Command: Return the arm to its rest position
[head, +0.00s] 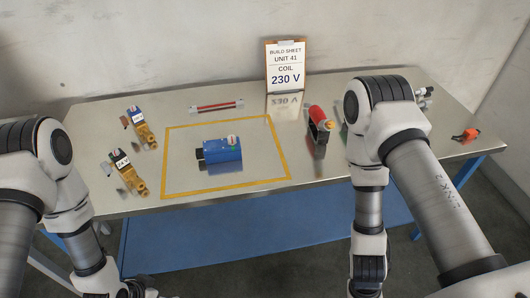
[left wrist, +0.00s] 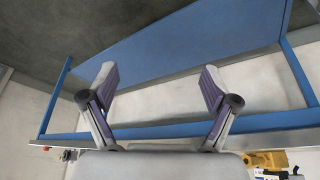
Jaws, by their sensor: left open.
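My left gripper (left wrist: 157,82) is open and empty in the left wrist view, its two dark fingers spread wide apart. It is in front of the table, with the blue lower shelf (left wrist: 190,45) behind the fingers. In the head view, my left arm comes in from the left and bends down at the bottom edge, near the table's front left corner. My right arm folds downward at the right, and its gripper is below the frame.
The metal table (head: 260,188) holds a blue cylinder unit (head: 222,153) inside a yellow outline, two brass valves (head: 145,133) (head: 134,180), a red-topped tool (head: 318,124), a red-and-silver rod (head: 216,106) and an orange item (head: 466,136). A "230 V" sign (head: 286,67) stands behind.

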